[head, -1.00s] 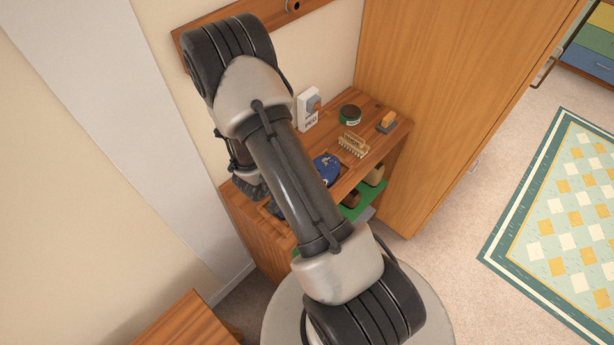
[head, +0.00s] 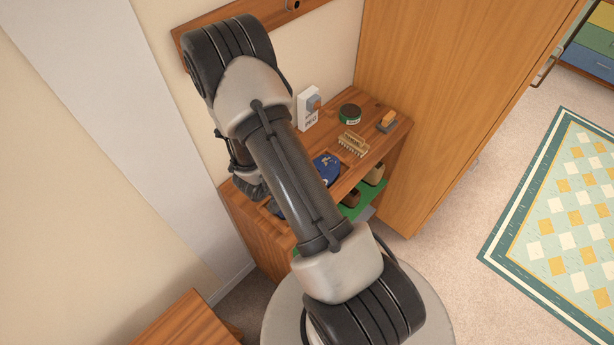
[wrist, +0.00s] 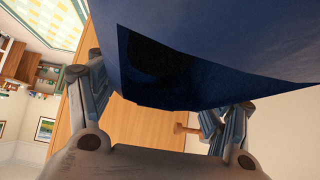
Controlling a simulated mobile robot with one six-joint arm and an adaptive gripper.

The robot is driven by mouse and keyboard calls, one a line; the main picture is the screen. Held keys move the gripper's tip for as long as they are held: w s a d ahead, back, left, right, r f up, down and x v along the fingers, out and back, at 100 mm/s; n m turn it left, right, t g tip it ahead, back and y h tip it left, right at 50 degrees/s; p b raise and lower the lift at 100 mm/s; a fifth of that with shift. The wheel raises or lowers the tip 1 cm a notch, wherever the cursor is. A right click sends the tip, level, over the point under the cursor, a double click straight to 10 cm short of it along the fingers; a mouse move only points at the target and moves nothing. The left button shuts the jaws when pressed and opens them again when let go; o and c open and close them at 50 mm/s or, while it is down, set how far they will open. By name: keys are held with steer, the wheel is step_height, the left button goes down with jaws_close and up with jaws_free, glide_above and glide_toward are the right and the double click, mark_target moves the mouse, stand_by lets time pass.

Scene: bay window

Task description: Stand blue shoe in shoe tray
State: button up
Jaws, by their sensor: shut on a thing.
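The blue shoe (wrist: 215,50) fills the upper middle of the wrist view, very close to the camera, with a dark opening toward me. My gripper (wrist: 168,88) has a finger on each side of it and is shut on it. In the head view my arm hides most of the gripper and the shoe. The green shoe tray (head: 374,200) lies on the lower level of the wooden shelf unit, partly hidden by my arm. Brown shoes stand in its visible part.
The wooden shelf top (head: 388,142) holds a white box (head: 308,108), a dark round tin (head: 350,114), a brush (head: 353,144), an orange-topped block (head: 387,121) and a blue patterned item (head: 326,168). A tall wooden cabinet (head: 440,90) stands close on the right.

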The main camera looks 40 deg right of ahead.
stand_by(0.5)
steer(key=o, duration=1.4)
steer(key=shift+p+v, duration=2.7)
steer(key=shift+v, duration=0.75)
